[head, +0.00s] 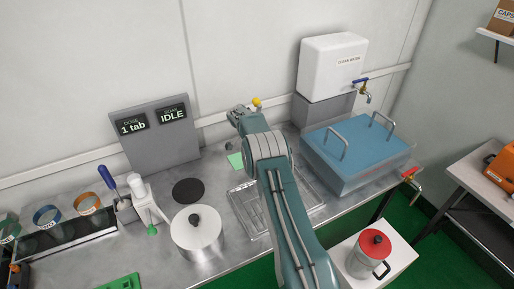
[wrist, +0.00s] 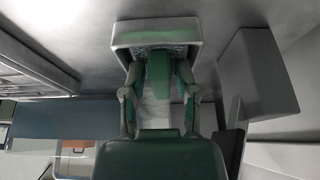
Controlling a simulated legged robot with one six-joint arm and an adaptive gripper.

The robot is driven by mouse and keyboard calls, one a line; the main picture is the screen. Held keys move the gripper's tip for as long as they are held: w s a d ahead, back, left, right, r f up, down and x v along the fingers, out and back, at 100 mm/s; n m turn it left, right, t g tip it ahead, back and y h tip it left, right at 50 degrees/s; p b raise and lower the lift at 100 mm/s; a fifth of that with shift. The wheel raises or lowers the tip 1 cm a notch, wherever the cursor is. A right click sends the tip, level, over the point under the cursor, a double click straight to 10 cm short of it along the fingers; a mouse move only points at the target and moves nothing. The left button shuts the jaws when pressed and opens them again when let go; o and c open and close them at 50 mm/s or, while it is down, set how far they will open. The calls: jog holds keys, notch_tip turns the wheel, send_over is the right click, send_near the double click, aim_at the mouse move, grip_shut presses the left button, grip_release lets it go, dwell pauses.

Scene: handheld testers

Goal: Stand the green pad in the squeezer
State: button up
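The green pad (wrist: 158,72) stands upright between my gripper's fingers (wrist: 159,88) in the wrist view. Its far end is within the mouth of a pale grey box-like frame, which looks like the squeezer (wrist: 122,38). The fingers lie on both sides of the pad and appear shut on it. Whether the pad touches the squeezer's floor cannot be told. In the head view my gripper (head: 238,116) is at the back of the bench, beside a yellow knob (head: 257,101). My arm hides most of the squeezer there.
A lidded pot (head: 196,235) and black disc (head: 188,191) stand left. A blue-lidded tank (head: 355,150) and white water tank (head: 330,68) are right. A grey display (head: 155,135) stands behind.

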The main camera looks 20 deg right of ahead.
jog(key=shift+r, duration=0.1)
jog(key=s+a+r+n+t, duration=0.1)
jog(key=s+a+r+n, duration=0.2)
jog(key=r, duration=0.8)
jog(key=s+a+r, duration=0.2)
jog(key=a+r, duration=0.3)
jog(key=r, duration=0.6)
jog(key=s+a+r+n+t+y, duration=0.2)
jog(key=s+a+r+n, duration=0.3)
jog(key=s+r, duration=0.65)
jog(key=s+a+n, duration=0.2)
jog(key=s+n, duration=0.1)
jog(key=s, duration=0.6)
jog(key=s+a+f+n+t+y, duration=0.1)
jog(key=s+a+n, duration=0.1)
jog(key=s, duration=0.8)
jog(key=s+a+f+n+t+y, duration=0.1)
jog(key=s+a+n, duration=0.2)
jog(key=s, duration=0.6)
jog(key=shift+s+f+n, duration=0.2)
jog(key=shift+s+n, duration=0.1)
jog(key=shift+n, duration=0.5)
